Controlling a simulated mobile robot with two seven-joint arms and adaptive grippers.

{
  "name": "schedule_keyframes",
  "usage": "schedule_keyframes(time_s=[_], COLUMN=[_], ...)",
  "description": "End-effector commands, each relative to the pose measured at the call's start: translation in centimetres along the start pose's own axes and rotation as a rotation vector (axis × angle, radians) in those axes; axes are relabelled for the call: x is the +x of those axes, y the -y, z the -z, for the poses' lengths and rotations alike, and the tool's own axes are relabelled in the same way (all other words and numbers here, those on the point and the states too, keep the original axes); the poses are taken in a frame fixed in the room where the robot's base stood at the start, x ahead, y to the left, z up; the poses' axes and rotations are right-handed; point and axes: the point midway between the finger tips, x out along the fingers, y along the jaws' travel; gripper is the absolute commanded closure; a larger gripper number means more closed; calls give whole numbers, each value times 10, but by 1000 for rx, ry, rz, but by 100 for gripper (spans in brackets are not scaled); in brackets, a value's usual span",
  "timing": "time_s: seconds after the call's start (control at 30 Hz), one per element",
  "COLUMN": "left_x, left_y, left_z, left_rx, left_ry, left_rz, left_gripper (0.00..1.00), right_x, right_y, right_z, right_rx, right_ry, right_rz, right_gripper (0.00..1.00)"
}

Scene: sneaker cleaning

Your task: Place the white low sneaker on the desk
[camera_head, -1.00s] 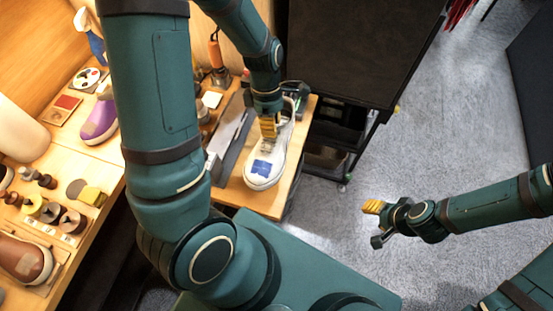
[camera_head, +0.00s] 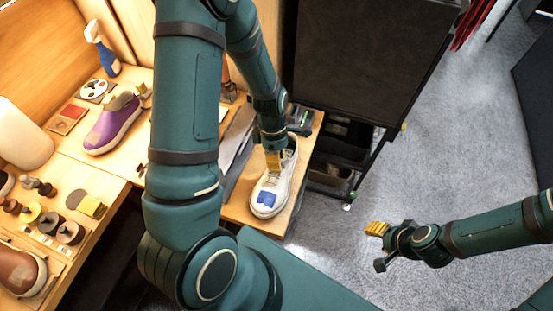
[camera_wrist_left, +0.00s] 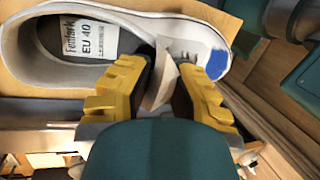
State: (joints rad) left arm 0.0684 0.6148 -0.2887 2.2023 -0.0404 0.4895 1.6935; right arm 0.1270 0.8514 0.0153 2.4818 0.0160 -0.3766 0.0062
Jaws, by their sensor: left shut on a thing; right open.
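The white low sneaker (camera_head: 284,184), with a blue patch on its toe, is over the small wooden desk section (camera_head: 238,210) beside the dark cabinet. Whether its sole touches the wood I cannot tell. My left gripper (camera_head: 274,160) comes down on it from above. In the left wrist view the gripper's yellow fingers (camera_wrist_left: 165,92) are shut on the tongue of the white sneaker (camera_wrist_left: 32,62). A size label reading EU 40 shows inside the shoe. My right gripper (camera_head: 378,248) is open and empty, over the floor at the right.
A purple shoe (camera_head: 113,125), a spray bottle (camera_head: 104,52), a brown shoe (camera_head: 20,267) and several brushes stand on the workbench at left. A dark grey flat item (camera_head: 238,150) lies left of the sneaker. A black cabinet (camera_head: 365,50) stands right. The floor at right is clear.

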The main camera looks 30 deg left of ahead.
Motion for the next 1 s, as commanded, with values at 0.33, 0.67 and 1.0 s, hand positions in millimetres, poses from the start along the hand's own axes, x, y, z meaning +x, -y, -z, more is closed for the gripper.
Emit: schedule_keyframes(time_s=[0.33,0.67,1.0], left_x=[2,-14,-83], left_y=[0,0,0], left_z=[0,0,0], left_rx=[0,1,0], left_ry=[0,-1,1], left_rz=[0,-3,-4], left_gripper=[56,56,56], right_x=[1,-3,-17], right_y=[0,1,6], right_z=[-1,1,3], right_rx=[0,0,1], right_ry=[1,-1,-3], right_rz=[0,0,3], right_gripper=[53,53,53])
